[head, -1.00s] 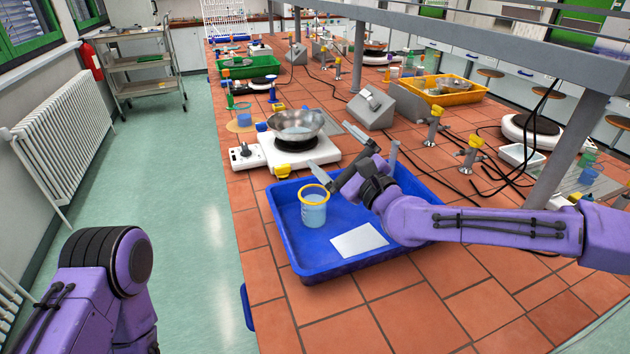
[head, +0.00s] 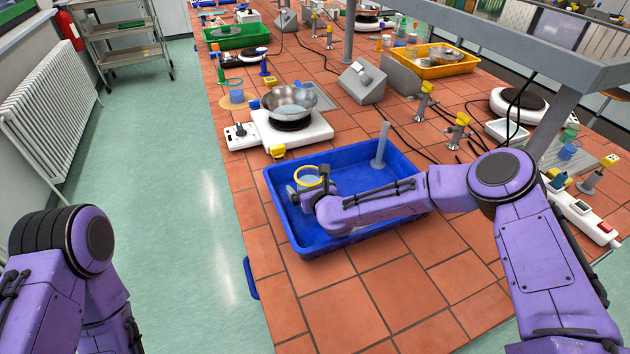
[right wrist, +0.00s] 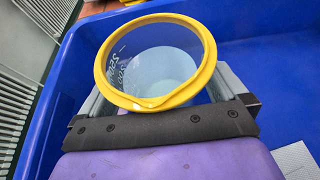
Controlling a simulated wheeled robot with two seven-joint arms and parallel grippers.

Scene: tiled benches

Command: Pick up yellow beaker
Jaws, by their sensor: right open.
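The yellow beaker, clear with a yellow rim and pale liquid (head: 308,174), stands upright in the left part of the blue tray (head: 283,222). In the right wrist view the beaker (right wrist: 161,72) shows its rim and white markings up close. My right gripper (right wrist: 165,88) is open with a finger on each side of the beaker, below the rim. I cannot tell whether the fingers touch the glass. In the head view the right wrist covers the beaker's lower part. My left arm is at the lower left, its gripper out of view.
A hotplate (head: 312,131) with a metal bowl (head: 289,102) stands behind the tray. A grey upright post (head: 381,145) stands at the tray's back right. A white sheet (right wrist: 296,159) lies in the tray. Bare tiles (head: 350,308) lie in front of the tray.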

